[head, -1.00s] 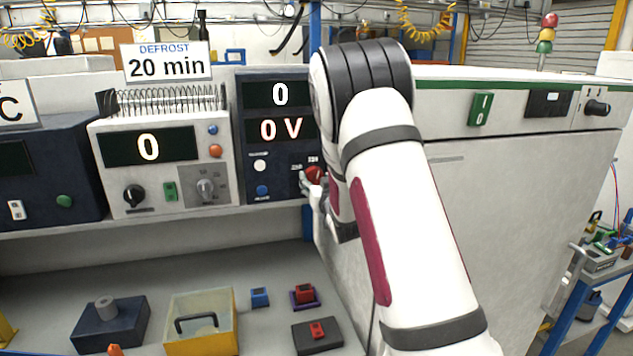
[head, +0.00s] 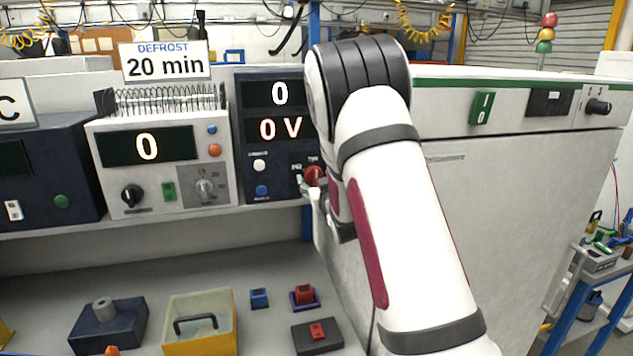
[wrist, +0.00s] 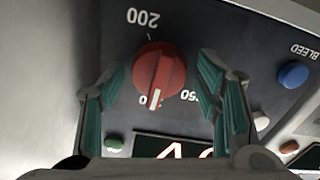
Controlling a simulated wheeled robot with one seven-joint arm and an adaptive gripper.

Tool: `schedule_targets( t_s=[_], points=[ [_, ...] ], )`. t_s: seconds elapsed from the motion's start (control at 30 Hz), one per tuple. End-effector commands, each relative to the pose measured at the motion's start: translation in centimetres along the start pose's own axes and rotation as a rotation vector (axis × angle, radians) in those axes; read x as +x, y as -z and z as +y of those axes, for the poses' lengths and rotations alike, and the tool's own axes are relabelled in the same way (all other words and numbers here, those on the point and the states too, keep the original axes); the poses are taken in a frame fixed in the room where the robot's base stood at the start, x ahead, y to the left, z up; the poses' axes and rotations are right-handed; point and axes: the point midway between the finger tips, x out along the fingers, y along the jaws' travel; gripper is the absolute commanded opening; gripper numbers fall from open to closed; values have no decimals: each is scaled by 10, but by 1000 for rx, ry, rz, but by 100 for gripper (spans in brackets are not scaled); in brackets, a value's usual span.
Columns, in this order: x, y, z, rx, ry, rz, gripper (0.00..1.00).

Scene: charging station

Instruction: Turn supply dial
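The supply dial is a red round knob (head: 313,174) on the dark panel with the "0 V" display (head: 280,129). In the wrist view the red dial (wrist: 158,70) is seen upside down. Its white pointer line points to the bottom of that picture, and a "200" label stands above it. My gripper (wrist: 160,78) is open, with one teal-padded finger on each side of the dial. Gaps show between both pads and the knob. In the head view my gripper (head: 314,188) is at the dial, partly hidden by my arm.
A blue button (wrist: 293,74) marked "BLEED" sits beside the dial on the same panel. A light grey unit (head: 157,150) with a "0" display stands to the left. A white cabinet (head: 520,200) is at the right. Boxes and small blocks lie on the bench below.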

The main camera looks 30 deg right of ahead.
Motion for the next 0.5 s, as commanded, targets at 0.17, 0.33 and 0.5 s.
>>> schedule_targets(
  t_s=[0.17, 0.33, 0.5],
  points=[
    [0, 0, 0, 1, 0, 0, 66],
    [-2, 0, 0, 1, -1, -1, 66],
    [-19, 0, 1, 1, -1, -1, 66]
  ],
)
